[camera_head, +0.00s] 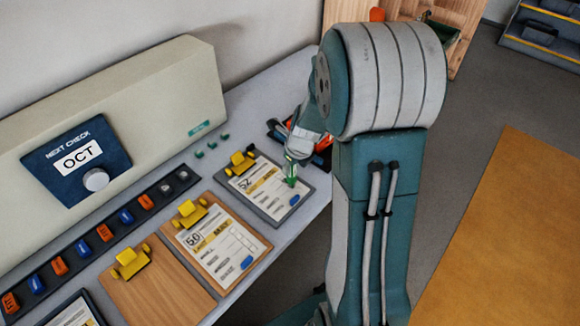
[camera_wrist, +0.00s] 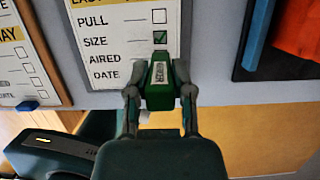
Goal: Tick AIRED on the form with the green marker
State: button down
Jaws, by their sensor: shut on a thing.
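The form (camera_wrist: 105,45) lists PULL, SIZE, AIRED and DATE. The PULL box is empty and the SIZE box (camera_wrist: 160,37) holds a green tick. The AIRED box is hidden behind the green marker (camera_wrist: 160,82). My gripper (camera_wrist: 160,90) is shut on this marker, with one finger on each side, over the lower right of the form. In the head view the form lies on a dark clipboard (camera_head: 242,197) marked 52, and the marker (camera_head: 291,170) points down at its right part. I cannot tell whether the tip touches the paper.
A wooden clipboard (camera_head: 172,236) with another form lies to the left, beside a bare wooden one (camera_head: 150,292). A dark tray (camera_wrist: 243,60) with a blue piece lies to the right of the form. A console marked OCT (camera_head: 165,85) stands behind. The table's front edge is close.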

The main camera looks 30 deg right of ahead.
jog(key=shift+r, duration=3.25)
